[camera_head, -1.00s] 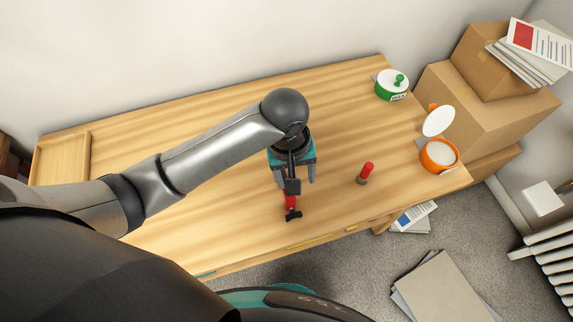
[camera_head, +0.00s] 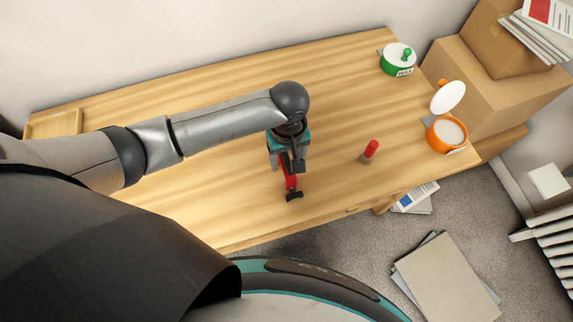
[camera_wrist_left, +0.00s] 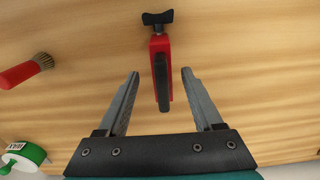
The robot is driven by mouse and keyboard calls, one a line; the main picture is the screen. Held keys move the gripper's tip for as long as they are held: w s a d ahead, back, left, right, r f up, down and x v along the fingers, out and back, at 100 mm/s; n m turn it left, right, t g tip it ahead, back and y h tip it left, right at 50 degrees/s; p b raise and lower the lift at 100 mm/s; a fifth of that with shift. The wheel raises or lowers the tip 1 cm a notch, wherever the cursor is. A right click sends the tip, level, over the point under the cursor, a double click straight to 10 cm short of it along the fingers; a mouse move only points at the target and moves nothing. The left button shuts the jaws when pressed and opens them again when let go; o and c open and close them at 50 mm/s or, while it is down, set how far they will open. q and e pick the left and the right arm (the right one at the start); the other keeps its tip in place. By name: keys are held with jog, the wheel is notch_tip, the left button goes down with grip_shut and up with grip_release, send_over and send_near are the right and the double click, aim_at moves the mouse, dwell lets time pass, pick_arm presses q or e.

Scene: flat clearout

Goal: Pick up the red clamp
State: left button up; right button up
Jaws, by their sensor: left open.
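The red clamp (camera_head: 290,181) with a black handle lies on the wooden table (camera_head: 215,215) near its front edge. My left gripper (camera_head: 287,166) is above it and hides part of it in the head view. In the left wrist view the clamp (camera_wrist_left: 160,68) shows its red body, black handle and dark bar. The left gripper (camera_wrist_left: 159,82) is open, with the clamp's dark bar end between the fingertips and a gap on both sides. Its height over the clamp is hard to tell. My right gripper is not in view.
A green-and-white tin (camera_head: 398,61) and an orange pot (camera_head: 446,135) with a raised white lid are at the right end. A wooden tray (camera_head: 55,124) is at the left. Cardboard boxes (camera_head: 490,95) stand beyond.

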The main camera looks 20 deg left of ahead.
pick_arm(q)
jog(key=f, duration=0.2)
jog(key=f+b, duration=0.1)
jog(key=f, duration=0.1)
jog(key=shift+w+a+f+b, duration=0.1)
jog(key=shift+a+f+b, duration=0.1)
jog(key=shift+f+b, duration=0.15)
grip_shut()
dwell(0.4)
